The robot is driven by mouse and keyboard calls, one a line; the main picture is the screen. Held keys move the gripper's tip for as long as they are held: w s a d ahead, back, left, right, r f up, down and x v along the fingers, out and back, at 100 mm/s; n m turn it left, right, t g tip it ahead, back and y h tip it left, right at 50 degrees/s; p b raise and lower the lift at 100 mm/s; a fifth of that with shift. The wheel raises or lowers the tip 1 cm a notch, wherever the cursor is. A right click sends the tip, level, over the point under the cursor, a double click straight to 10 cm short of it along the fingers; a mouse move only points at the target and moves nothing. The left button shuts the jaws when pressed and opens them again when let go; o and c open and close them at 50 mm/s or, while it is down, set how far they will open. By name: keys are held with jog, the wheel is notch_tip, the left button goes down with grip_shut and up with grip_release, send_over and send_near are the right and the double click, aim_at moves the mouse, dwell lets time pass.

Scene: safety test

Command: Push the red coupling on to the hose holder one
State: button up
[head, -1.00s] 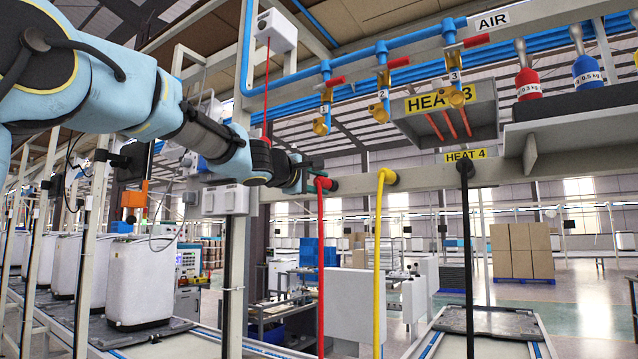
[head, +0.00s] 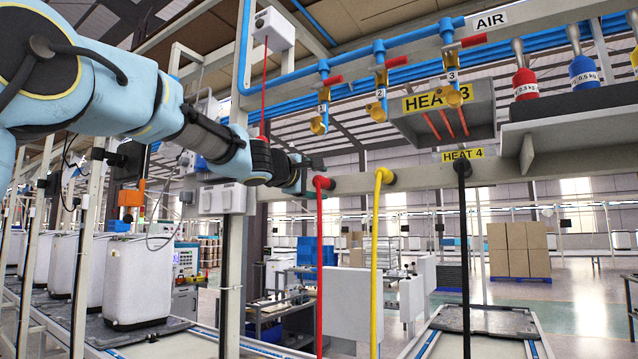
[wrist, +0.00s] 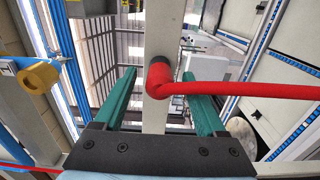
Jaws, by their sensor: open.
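The red coupling (wrist: 158,82) is the bent end of a red hose (wrist: 270,88), against a dark collar (wrist: 161,62) on the pale beam. In the head view the red coupling (head: 322,183) sits on the front of the beam (head: 410,178), and its hose hangs straight down. No label for a hose holder one is readable at the collar. My gripper (wrist: 158,73) is open, its green fingers on either side of the coupling with gaps visible. In the head view my gripper (head: 312,165) is just above and left of the coupling; its fingers are small and dark there.
A yellow hose (head: 376,260) and a black hose (head: 465,260) hang from the same beam to the right. Yellow valves numbered 1 (head: 319,123), 2 (head: 377,108) and 3 (head: 453,92) hang above. A grey post (head: 236,260) stands left of the red hose.

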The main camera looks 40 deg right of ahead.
jog(key=b+v, duration=0.4)
jog(key=v, duration=0.6)
jog(key=shift+a, duration=0.4)
jog(key=w+a+f+y, duration=0.35)
jog(key=a+f, duration=0.35)
jog(key=f, duration=0.4)
jog(key=w+a+f+m+t+y, duration=0.1)
jog(key=w+a+f+y, duration=0.2)
jog(key=w+a+f, duration=0.55)
jog(key=w+a+f+y, duration=0.1)
jog(key=a+f+y, duration=0.3)
jog(key=f, duration=0.9)
jog(key=s+a+f+m+g+y, duration=0.1)
jog(key=s+a+f+y, duration=0.1)
jog(key=s+a+f, duration=0.2)
jog(key=s+a+f+m+g+y, duration=0.1)
jog(key=s+a+f, duration=0.3)
jog(key=a+f, duration=0.6)
jog(key=s+a+f+m+g+y, duration=0.1)
jog(key=s+a+f, duration=0.4)
jog(key=a, duration=1.1)
notch_tip(320, 180, down, 3)
jog(key=g+y, duration=0.1)
jog(key=y, duration=0.1)
jog(key=shift+a+y, duration=0.15)
jog(key=shift+y, duration=0.2)
